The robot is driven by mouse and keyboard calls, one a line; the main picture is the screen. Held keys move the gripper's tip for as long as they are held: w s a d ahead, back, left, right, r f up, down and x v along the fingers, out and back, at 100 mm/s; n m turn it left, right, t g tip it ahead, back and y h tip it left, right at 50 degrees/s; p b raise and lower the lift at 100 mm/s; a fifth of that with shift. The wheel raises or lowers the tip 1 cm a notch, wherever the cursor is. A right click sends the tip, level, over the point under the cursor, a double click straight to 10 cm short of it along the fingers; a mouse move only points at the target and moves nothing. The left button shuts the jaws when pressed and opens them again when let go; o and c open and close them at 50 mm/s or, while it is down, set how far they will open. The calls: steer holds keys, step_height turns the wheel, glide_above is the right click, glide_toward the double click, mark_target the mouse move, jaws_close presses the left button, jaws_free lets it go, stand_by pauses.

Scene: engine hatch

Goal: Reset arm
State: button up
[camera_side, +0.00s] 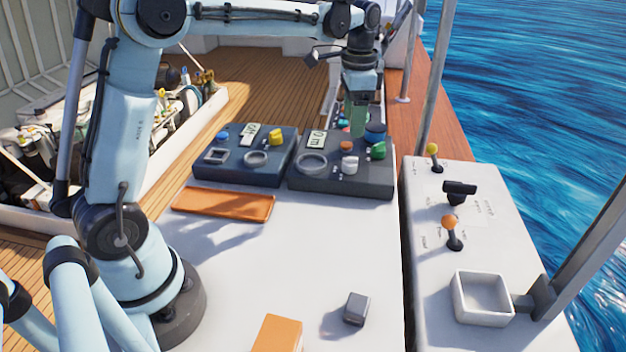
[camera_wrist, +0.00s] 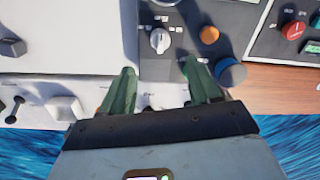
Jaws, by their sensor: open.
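My gripper (camera_side: 358,118) hangs from my light blue arm above the back right corner of the right control panel (camera_side: 375,184). In the wrist view its two green fingers (camera_wrist: 160,95) are spread apart with nothing between them. The blue knob (camera_side: 375,133) and a green knob (camera_side: 378,150) sit close to the gripper in the side view. I cannot tell whether the fingers touch anything.
A second control panel (camera_side: 208,170) stands to the left. An orange tray (camera_side: 222,205), a dark grey block (camera_side: 356,309) and an orange box (camera_side: 278,335) lie on the white table (camera_side: 230,285). A white console (camera_side: 430,250) carries levers (camera_side: 452,232) and a square bin (camera_side: 483,315).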

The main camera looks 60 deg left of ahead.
steer(key=shift+r, duration=0.75)
steer(key=shift+s, duration=0.1)
steer(key=s+d+f+n+t, duration=0.1)
steer(key=s+d+n+t, duration=0.2)
steer(key=s, duration=0.5)
steer(key=s+d+f+n+t, duration=0.2)
steer(key=s+d+n+t, duration=0.1)
steer(key=s, duration=0.6)
steer(key=shift+s+d+f+t+h, duration=0.15)
steer(key=shift+d+f+t+h, duration=0.2)
steer(key=shift+t, duration=0.15)
steer(key=shift+r, duration=0.1)
steer(key=shift+c, duration=0.3)
